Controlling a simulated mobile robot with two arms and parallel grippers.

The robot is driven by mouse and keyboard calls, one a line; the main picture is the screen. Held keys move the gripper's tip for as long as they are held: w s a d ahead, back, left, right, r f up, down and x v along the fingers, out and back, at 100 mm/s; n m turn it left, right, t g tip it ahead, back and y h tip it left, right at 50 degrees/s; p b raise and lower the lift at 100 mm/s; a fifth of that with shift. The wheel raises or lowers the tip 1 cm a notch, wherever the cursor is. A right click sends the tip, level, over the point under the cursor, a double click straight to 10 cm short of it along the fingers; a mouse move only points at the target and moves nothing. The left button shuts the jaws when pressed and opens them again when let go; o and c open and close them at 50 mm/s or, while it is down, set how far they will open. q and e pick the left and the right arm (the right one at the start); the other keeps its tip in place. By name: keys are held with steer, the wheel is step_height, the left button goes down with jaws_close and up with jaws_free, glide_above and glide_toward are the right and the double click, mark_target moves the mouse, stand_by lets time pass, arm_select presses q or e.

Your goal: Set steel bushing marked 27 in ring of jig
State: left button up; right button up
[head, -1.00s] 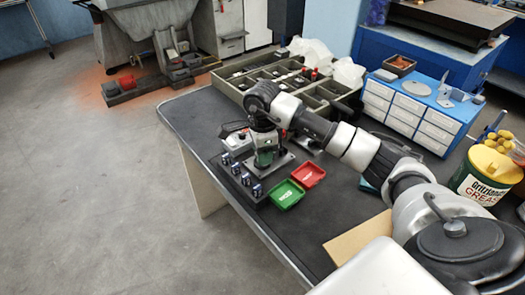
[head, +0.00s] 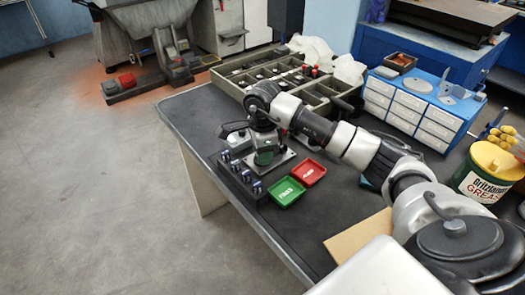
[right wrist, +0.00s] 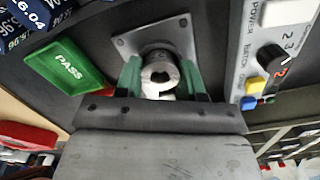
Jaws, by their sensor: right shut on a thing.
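My right gripper (right wrist: 160,84), with green fingers, is shut on a steel bushing (right wrist: 158,75) in the right wrist view. The bushing is a short grey cylinder with a hole; I cannot read a number on it. The grey square plate of the jig (right wrist: 127,42) lies just beyond it. The bushing covers most of the middle of the jig, so I cannot tell whether it touches the ring. In the head view my right gripper (head: 264,158) is low over the jig plate (head: 287,160), and the bushing is hidden. My left gripper is not in view.
A green PASS tray (head: 287,191) and a red tray (head: 309,173) lie near the jig. A dark rack of blue-marked blocks (head: 240,179) stands left. A grey box with knob and buttons (right wrist: 250,65) is close by. A divided crate (head: 330,92) is behind.

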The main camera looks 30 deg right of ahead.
steer(key=o, duration=1.1)
steer(key=shift+c, duration=0.2)
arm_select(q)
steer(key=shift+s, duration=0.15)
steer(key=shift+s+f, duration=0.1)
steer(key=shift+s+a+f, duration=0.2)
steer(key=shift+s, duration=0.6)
arm_select(e)
step_height(320, 180, up, 11)
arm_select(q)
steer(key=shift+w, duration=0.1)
